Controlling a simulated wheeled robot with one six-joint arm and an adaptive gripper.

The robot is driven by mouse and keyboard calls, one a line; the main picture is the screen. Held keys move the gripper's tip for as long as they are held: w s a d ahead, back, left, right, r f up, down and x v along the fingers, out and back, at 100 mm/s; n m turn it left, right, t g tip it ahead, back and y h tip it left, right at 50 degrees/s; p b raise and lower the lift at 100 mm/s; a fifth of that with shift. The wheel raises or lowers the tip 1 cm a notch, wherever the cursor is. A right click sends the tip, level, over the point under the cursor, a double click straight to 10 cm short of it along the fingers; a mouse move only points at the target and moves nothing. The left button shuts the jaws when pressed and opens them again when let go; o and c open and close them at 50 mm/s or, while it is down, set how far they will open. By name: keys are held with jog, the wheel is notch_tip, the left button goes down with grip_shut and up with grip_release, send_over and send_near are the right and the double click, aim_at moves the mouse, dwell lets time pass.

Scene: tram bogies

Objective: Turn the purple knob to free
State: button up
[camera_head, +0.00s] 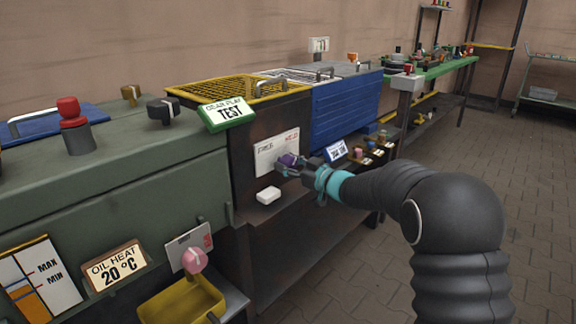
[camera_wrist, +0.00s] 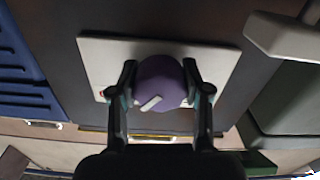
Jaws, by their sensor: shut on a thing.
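The purple knob (camera_head: 288,160) sits on a pale plate (camera_head: 268,155) on the dark front panel below the green-and-white TEST sign. The plate reads FREE at the left and a red word, partly hidden, at the right. My gripper (camera_head: 292,168) reaches in from the right and is shut on the knob. In the wrist view the round knob (camera_wrist: 158,82) lies between both fingers (camera_wrist: 158,92), one at each side. Its white pointer mark slants, running from lower left to upper right in that view. The lettering on the plate (camera_wrist: 215,62) is mostly hidden there.
A white block (camera_head: 268,195) juts out just below the plate. A yellow grate (camera_head: 235,92) lies above the panel, with a blue ribbed box (camera_head: 345,108) to its right. A pink knob (camera_head: 194,260) and yellow tray (camera_head: 182,302) are at lower left. The paved floor at right is open.

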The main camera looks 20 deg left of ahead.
jog(key=n+b, duration=0.3)
jog(key=shift+f+n, duration=0.2)
jog(key=shift+n, duration=0.1)
jog(key=n+b, duration=0.3)
jog(key=shift+n, duration=0.4)
jog(key=n+b, duration=0.3)
jog(key=n, duration=0.1)
jog(key=shift+b, duration=0.3)
jog(key=shift+r+n+b, duration=0.2)
jog(key=shift+n+b, duration=0.95)
jog(key=shift+n, duration=0.85)
jog(key=o, duration=1.2)
jog(key=shift+c, duration=0.2)
jog(key=v, duration=1.2)
